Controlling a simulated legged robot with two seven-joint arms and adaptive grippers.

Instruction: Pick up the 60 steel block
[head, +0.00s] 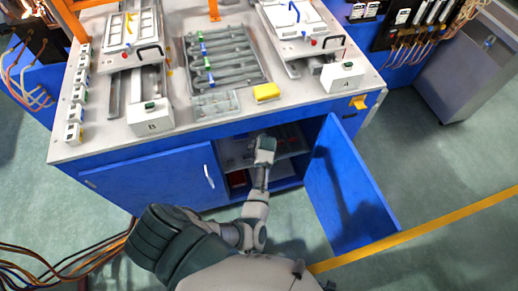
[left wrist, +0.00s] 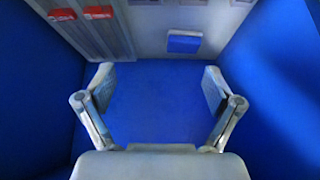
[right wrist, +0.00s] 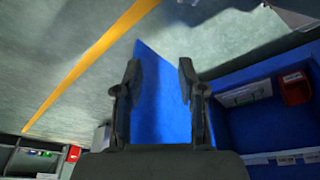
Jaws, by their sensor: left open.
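The 60 steel block cannot be picked out for sure; no "60" marking is readable.
The bench (head: 160,145) stands over the blue cabinet. Its right door (head: 345,190) is swung open; the left door (head: 155,182) is shut. A red item (head: 237,178) is inside. A red bin (right wrist: 295,88) shows in the right wrist view. Floor (head: 440,165) right of the door is clear.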

